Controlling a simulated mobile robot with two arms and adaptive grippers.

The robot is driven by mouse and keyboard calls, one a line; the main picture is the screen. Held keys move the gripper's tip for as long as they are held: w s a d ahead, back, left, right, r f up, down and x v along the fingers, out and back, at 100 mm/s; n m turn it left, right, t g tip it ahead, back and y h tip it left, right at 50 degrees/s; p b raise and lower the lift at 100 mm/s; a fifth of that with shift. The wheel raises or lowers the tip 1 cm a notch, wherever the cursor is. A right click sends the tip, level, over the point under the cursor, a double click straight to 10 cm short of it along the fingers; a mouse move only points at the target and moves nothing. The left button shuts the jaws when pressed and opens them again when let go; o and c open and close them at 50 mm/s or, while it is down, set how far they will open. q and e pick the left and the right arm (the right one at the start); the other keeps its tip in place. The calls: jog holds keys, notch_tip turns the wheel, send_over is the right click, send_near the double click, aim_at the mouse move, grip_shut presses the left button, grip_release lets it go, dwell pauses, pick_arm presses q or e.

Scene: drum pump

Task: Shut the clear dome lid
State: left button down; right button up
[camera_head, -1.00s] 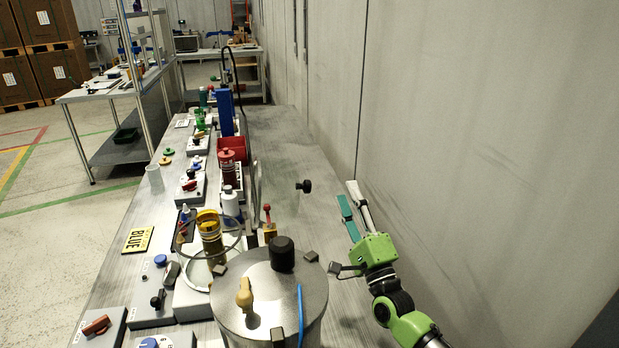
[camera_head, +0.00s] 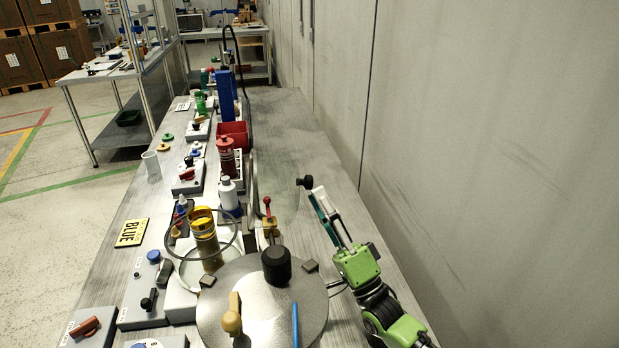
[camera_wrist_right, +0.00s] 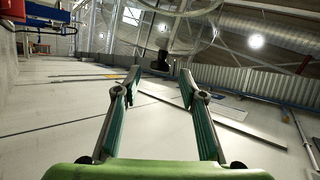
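The clear dome lid (camera_head: 252,188) stands raised, seen nearly edge-on in the head view. Its black knob (camera_head: 305,182) sticks out to the right. A clear round rim (camera_head: 171,250) lies left of it, around an amber-topped brass cylinder (camera_head: 204,238). My right gripper (camera_head: 320,197) is just right of and below the knob, fingers pointing up and left. In the right wrist view the fingers (camera_wrist_right: 160,82) are apart and empty. The knob (camera_wrist_right: 160,61) shows beyond the gap between the tips, under the curved clear lid (camera_wrist_right: 185,10). My left gripper is not in view.
A steel drum top (camera_head: 262,325) with a black cap (camera_head: 276,265) stands in front, left of my right arm. A red bin (camera_head: 232,134) and a blue column (camera_head: 226,97) are further back. The wall (camera_head: 480,150) is on the right. The bench strip beside it is clear.

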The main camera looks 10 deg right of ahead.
aim_at(309, 182)
jog(key=p+x, duration=0.1)
jog(key=x, duration=0.4)
jog(key=shift+a, duration=0.1)
grip_shut()
